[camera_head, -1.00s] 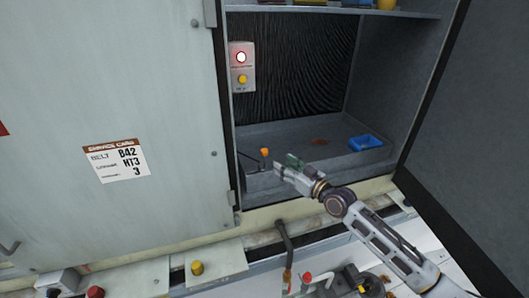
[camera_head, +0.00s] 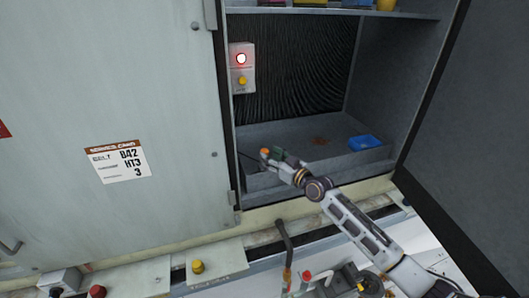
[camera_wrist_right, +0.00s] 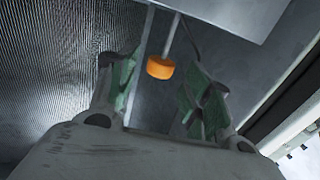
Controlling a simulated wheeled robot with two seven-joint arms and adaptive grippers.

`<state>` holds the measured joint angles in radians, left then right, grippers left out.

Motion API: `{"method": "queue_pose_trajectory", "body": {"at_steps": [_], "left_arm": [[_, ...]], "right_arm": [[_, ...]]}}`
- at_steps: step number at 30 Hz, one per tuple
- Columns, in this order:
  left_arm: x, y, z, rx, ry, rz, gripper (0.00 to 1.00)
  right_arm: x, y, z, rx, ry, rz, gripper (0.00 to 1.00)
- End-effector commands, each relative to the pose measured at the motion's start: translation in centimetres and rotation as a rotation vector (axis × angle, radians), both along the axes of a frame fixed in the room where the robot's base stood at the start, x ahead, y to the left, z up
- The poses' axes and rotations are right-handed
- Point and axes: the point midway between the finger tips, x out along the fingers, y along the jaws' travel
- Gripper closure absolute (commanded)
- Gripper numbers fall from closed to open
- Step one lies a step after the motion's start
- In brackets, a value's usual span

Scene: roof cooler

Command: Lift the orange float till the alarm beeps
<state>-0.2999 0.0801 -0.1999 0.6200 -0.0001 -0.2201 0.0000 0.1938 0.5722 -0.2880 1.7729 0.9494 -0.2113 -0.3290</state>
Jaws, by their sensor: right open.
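The orange float (camera_head: 265,151) is at the front left of the grey basin inside the cabinet. In the right wrist view the float (camera_wrist_right: 160,67) is a small orange cylinder on a thin pale rod, between and beyond the green finger pads. My right gripper (camera_head: 271,157) is open at the float; contact cannot be told. It also shows in the wrist view (camera_wrist_right: 162,85) with its fingers apart and nothing gripped. An alarm box (camera_head: 242,69) with a lit red lamp and a yellow button hangs on the cabinet's left inner wall. My left gripper is not in view.
The basin's front wall (camera_head: 330,174) lies under my right wrist. A blue block-like object (camera_head: 364,142) and a brown patch (camera_head: 320,141) are in the basin. A shelf (camera_head: 330,11) crosses above. The closed door panel (camera_head: 110,100) bounds the left.

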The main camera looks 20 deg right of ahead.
Motion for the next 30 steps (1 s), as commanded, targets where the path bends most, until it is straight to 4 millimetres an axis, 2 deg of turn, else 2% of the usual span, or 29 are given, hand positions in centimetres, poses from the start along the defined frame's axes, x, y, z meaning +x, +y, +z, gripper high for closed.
{"method": "queue_pose_trajectory", "body": {"at_steps": [15,29,30], "left_arm": [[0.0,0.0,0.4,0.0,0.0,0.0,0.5],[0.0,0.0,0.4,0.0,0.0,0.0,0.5],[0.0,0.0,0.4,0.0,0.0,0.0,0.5]], "right_arm": [[3.4,1.6,0.1,0.0,0.0,0.0,0.5],[3.8,1.7,0.0,0.0,0.0,0.001,0.5],[3.8,1.8,0.0,0.0,0.0,0.001,0.53]]}}
